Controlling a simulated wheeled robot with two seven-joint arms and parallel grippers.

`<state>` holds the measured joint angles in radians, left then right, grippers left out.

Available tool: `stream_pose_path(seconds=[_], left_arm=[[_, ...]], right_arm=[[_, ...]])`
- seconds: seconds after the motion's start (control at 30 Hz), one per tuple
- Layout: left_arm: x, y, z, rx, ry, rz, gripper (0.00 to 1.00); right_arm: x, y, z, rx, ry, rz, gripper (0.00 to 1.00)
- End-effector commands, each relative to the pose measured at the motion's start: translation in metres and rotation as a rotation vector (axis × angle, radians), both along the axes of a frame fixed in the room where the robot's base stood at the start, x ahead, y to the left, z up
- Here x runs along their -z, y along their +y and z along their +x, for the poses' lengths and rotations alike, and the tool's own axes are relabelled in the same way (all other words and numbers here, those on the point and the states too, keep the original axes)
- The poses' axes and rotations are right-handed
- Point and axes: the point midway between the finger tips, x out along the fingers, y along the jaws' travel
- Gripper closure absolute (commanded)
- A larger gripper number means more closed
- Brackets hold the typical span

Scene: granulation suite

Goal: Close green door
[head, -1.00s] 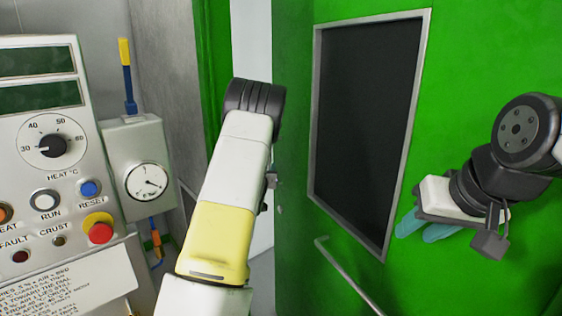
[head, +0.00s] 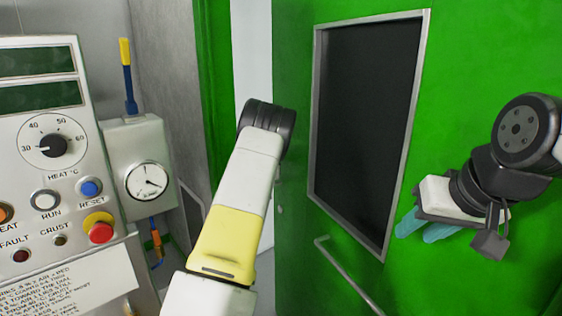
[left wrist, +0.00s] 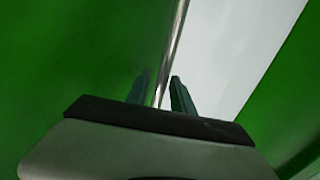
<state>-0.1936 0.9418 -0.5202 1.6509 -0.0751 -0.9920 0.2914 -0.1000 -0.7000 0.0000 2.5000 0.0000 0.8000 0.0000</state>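The green door (head: 480,60) fills the right of the head view, with a dark window (head: 365,130) and a metal bar handle (head: 345,275). It stands ajar: a pale gap shows between its left edge and the green frame (head: 212,60). My left arm reaches up before this gap. Its gripper is hidden in the head view. In the left wrist view my left gripper (left wrist: 161,92) has its fingers apart, with a shiny metal edge showing between them; contact cannot be told. My right gripper (head: 420,228) has teal fingers slightly apart, in front of the door, holding nothing visible.
A control panel (head: 45,170) with a dial, buttons and a red stop knob stands at the left. Beside it is a grey box (head: 135,140) with a gauge and a yellow-and-blue rod above. Grey wall panels (head: 165,70) stand behind.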

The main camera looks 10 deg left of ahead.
Motion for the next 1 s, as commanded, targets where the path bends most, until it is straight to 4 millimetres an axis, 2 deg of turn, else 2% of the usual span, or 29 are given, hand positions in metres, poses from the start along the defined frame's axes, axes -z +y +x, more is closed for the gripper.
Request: stream_pose_path(seconds=[0.03, 0.1, 0.13, 1.0], left_arm=[[-0.0001, -0.0001, -0.0001, 0.000, 0.000, 0.000, 0.84], [-0.0001, -0.0001, -0.0001, 0.000, 0.000, 0.000, 0.97], [-0.0001, -0.0001, -0.0001, 0.000, 0.000, 0.000, 1.00], [-0.0003, -0.0004, -0.0002, 0.001, -0.001, 0.000, 1.00]], right_arm=[[0.0000, 0.0000, 0.0000, 0.000, 0.000, 0.000, 0.64], [0.0000, 0.0000, 0.0000, 0.000, 0.000, 0.000, 0.64], [0.0000, 0.0000, 0.0000, 0.000, 0.000, 0.000, 0.64], [0.0000, 0.0000, 0.0000, 0.000, 0.000, 0.000, 0.64]])
